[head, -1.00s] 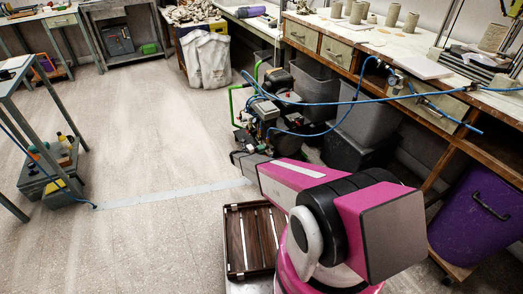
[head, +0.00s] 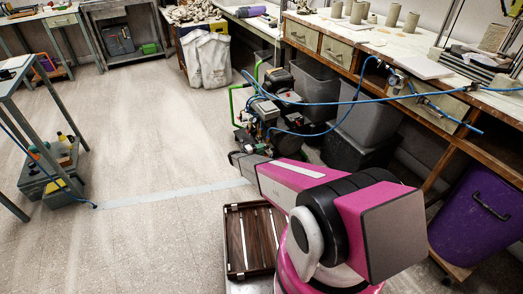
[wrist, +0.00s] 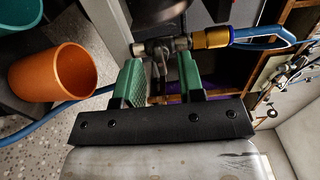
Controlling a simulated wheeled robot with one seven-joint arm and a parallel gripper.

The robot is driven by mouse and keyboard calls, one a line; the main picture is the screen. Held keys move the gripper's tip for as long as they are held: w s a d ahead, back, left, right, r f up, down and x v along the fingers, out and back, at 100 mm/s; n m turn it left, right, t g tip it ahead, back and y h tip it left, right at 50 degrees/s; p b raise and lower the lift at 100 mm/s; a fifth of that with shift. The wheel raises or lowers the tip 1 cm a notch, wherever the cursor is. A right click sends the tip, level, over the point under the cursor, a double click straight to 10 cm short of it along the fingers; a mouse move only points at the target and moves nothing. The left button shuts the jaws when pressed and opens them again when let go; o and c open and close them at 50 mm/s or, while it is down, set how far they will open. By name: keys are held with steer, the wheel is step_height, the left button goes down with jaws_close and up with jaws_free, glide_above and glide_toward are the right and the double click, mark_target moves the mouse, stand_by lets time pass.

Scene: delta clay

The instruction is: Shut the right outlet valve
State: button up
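My gripper (wrist: 159,62) shows in the wrist view with two green fingers apart. A metal valve fitting (wrist: 158,46) lies just beyond the fingertips, with a yellow connector (wrist: 212,38) and a blue hose (wrist: 262,36) on its right side. A dark narrow part of it seems to reach down toward the gap between the fingers; I cannot tell whether they touch it. Which outlet valve this is, and its handle position, I cannot tell. In the head view the compressor (head: 270,122) stands on the floor beyond my arm; my gripper is hidden there.
An orange cup-like thing (wrist: 50,75) is at the left of the wrist view. Grey bins (head: 368,122) stand under the workbench (head: 425,60). A blue hose spans above the compressor to the bench.

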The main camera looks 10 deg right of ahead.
steer(key=v, duration=0.9)
steer(key=shift+s+a, duration=0.15)
steer(key=shift+a, duration=0.2)
